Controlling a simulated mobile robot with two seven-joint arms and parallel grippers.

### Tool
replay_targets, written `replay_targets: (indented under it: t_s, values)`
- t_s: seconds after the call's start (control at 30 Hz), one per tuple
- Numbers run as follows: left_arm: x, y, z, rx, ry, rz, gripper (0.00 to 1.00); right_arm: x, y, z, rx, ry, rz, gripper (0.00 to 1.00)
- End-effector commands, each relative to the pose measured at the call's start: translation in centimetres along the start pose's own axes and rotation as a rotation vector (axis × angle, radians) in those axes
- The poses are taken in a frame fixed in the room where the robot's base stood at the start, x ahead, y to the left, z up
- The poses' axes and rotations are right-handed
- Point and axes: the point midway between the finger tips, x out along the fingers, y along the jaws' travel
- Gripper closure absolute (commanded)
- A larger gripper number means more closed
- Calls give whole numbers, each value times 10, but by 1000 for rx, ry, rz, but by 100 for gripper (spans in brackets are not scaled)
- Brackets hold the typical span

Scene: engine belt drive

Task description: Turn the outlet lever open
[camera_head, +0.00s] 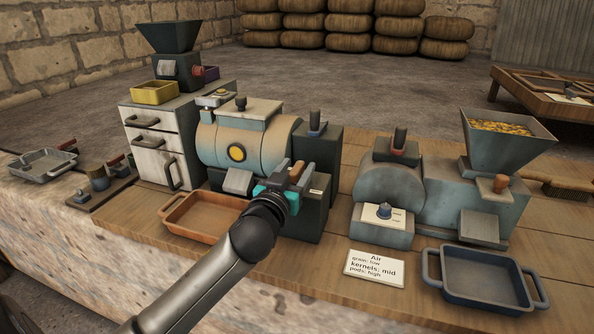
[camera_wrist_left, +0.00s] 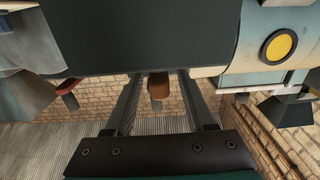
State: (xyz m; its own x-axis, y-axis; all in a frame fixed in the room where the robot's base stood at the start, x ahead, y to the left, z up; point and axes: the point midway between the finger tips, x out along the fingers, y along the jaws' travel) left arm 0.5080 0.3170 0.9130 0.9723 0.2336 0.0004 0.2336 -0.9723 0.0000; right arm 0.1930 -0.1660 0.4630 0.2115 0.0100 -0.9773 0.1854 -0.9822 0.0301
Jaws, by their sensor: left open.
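The blue-grey drum machine (camera_head: 228,145) with a yellow round button stands in the middle of the bench in the head view. A brown lever handle (camera_head: 297,171) shows at the front of its dark right-hand box (camera_head: 318,150). My left gripper (camera_head: 284,178) is in front of that box, right at the handle. In the left wrist view, the brown handle (camera_wrist_left: 157,86) lies between the two spread fingers of the gripper (camera_wrist_left: 160,95), with gaps on both sides. The gripper is open; the lever's base is hidden. My right gripper is not in view.
An orange-brown tray (camera_head: 205,214) lies just left of my left arm. A second machine (camera_head: 440,195) with a hopper, a label card (camera_head: 375,268) and a dark blue tray (camera_head: 485,280) are to the right. White drawers (camera_head: 152,145) stand left.

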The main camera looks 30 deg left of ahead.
Motion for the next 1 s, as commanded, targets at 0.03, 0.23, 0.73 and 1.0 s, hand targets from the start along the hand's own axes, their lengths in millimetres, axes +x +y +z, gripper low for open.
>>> replay_targets:
  t_s: [0.03,0.23,0.73,1.0]
  values:
    - [3,0,0,1,0,-1,45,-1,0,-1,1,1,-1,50]
    - [6,0,0,0,-1,0,45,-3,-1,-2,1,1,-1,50]
    - [6,0,0,0,-1,0,82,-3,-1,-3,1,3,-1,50]
    - [6,0,0,0,-1,-1,100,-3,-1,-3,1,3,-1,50]
